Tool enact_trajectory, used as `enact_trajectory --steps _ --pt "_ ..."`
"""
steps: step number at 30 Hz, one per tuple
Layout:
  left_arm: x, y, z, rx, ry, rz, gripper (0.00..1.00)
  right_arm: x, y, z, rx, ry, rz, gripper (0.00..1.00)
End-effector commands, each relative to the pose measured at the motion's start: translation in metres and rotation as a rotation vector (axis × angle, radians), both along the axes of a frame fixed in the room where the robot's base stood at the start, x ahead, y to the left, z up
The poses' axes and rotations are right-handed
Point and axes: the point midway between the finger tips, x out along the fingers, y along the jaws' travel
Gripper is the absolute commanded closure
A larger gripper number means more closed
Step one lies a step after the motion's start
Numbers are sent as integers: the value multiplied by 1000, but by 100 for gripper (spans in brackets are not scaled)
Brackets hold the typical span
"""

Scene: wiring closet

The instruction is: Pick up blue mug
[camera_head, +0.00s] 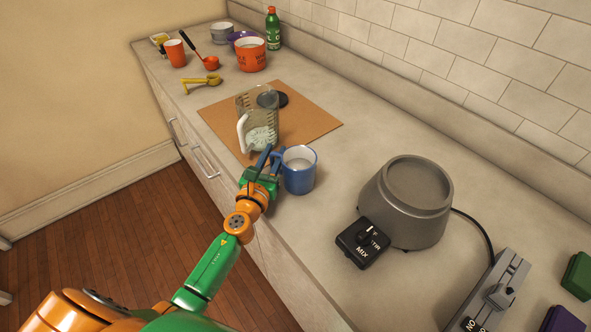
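The blue mug (301,173) stands upright on the counter, with a pale inside and its handle side toward my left gripper. My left gripper (270,159) is at the mug's left side, with its fingers at the handle. The fingers and the handle overlap and are small in the picture, so I cannot tell whether they are closed on it. My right gripper is not in view.
A clear blender jug (259,106) with a white handle stands on a brown board (312,121) just behind the mug. A grey blender base (407,222) with a black control box stands to the right. An orange pot (250,55), an orange cup (175,53) and a green bottle (272,30) are farther back.

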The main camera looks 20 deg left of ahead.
Motion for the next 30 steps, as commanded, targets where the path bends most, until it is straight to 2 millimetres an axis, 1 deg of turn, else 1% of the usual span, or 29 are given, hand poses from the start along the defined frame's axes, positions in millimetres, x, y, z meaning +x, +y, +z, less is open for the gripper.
enact_trajectory --steps 1,3,8,9,12,30 --pt "7 1 -1 -1 -1 1 70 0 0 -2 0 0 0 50" --pt "11 1 0 -1 0 1 70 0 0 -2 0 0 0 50" --pt "11 1 0 -1 1 0 70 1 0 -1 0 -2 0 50" --pt "11 1 0 -1 1 0 75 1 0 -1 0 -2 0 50" --pt "11 1 0 -1 1 0 100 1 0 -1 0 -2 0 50" --pt "11 1 0 -1 0 0 100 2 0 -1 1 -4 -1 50"
